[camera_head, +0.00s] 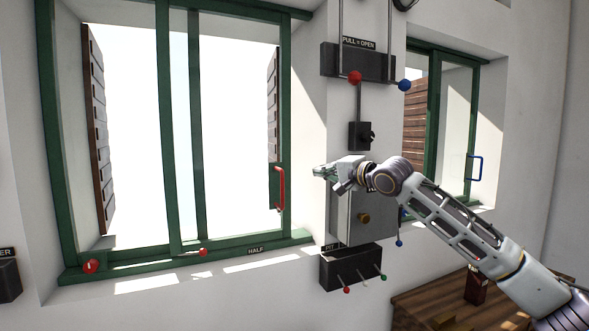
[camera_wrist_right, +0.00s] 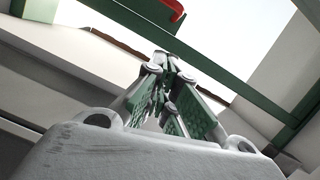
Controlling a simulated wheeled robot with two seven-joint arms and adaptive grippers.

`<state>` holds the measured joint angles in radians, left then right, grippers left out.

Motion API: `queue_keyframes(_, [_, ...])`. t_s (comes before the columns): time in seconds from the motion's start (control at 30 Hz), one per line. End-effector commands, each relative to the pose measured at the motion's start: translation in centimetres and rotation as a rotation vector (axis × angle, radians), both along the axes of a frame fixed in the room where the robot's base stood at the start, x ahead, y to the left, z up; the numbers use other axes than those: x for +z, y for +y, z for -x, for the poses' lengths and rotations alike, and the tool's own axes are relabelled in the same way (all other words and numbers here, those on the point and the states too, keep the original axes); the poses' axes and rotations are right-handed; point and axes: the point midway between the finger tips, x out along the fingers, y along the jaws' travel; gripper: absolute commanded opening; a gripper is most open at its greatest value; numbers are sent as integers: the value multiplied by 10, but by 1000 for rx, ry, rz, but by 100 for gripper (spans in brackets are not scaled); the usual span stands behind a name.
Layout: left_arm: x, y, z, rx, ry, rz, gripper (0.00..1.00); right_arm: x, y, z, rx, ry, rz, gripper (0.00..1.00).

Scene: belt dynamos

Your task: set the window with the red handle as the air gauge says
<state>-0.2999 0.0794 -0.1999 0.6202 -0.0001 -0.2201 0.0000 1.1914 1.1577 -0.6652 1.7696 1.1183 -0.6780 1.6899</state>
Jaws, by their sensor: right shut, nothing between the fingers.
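The green-framed window (camera_head: 167,120) fills the left of the head view. Its red handle (camera_head: 281,188) is an upright bar on a green plate at the right side of the frame. A red piece, likely this handle, shows at the top of the wrist view (camera_wrist_right: 172,8). My right gripper (camera_head: 317,172) is to the right of the handle, apart from it, with its fingers shut and empty. Its green-padded fingers come together in the wrist view (camera_wrist_right: 170,68). A round dark-rimmed thing (camera_head: 404,4) is cut off at the top edge; no reading shows. My left gripper is out of view.
A "HALF" label (camera_head: 256,251), a red ball (camera_head: 203,252) and a red knob (camera_head: 91,266) are along the sill. A second window has a blue handle (camera_head: 474,168).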

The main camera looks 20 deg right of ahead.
Motion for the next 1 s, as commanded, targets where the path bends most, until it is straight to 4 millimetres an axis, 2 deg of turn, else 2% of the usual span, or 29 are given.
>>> queue_keyframes(0.17, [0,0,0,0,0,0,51,12,-7,4,-7,-9,-29,0])
queue_keyframes(0.63, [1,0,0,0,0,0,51,13,-6,2,-6,-9,-30,0])
queue_keyframes(0.77, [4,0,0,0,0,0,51,14,-5,-3,-6,-10,-32,0])
queue_keyframes(1.0, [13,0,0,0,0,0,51,14,2,-24,-6,-10,-32,0])
